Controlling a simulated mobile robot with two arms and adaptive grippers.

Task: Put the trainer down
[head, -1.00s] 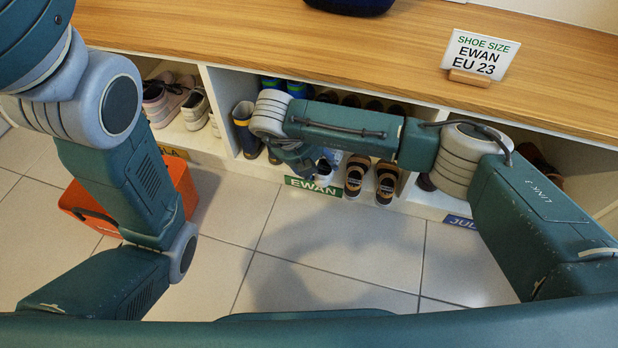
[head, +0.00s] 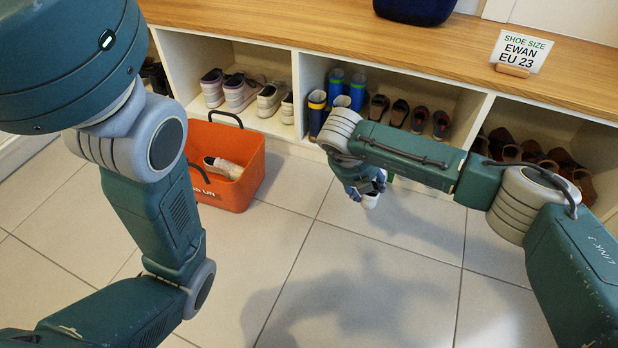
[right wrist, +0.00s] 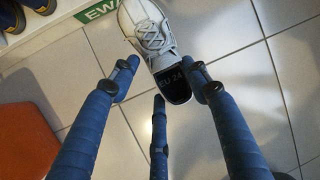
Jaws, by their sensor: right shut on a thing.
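A pale grey-white trainer (right wrist: 150,35) with laces and a dark "EU 24" patch at its near end shows in the right wrist view. My right gripper (right wrist: 161,76) is shut on that near end, with its blue fingers around it. In the head view my right gripper (head: 368,188) hangs in front of the middle cubby, over the tiled floor, and hides most of the trainer (head: 371,200). My left arm is at the left, but its gripper is out of view.
An orange basket (head: 248,182) holding another pale shoe (head: 224,168) stands on the floor, left of my right gripper. The middle cubby holds boots (head: 317,110) and sandals (head: 399,113). A size sign (head: 519,51) reads "EWAN EU 23". Front floor is clear.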

